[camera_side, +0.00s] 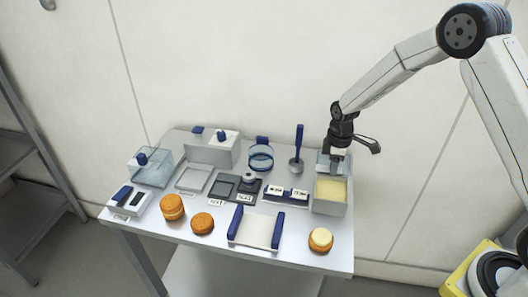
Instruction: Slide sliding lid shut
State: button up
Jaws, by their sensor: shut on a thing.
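The sliding lid (326,168) is a pale translucent panel at the back of a grey box (329,208) on the right side of the table. The front part of the box is uncovered and shows a pale yellow filling (331,190). My gripper (338,157) points down at the back of this box and is shut on the lid. The fingertips and the part of the lid they hold are small and partly hidden.
Several orange-brown rounds (202,223) stand along the front. A white tray with blue handles (256,229) lies front centre. A ladle with a blue handle (298,147) stands left of my gripper. Containers (151,167) fill the back left.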

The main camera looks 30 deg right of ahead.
jog(key=shift+a, duration=0.1)
dwell(0.3)
jog(key=shift+s+a, duration=3.3)
jog(key=shift+s, duration=0.05)
jog(key=o, duration=1.2)
jog(key=shift+r, duration=0.2)
jog(key=shift+r, duration=3.35)
jog(key=shift+s, duration=0.1)
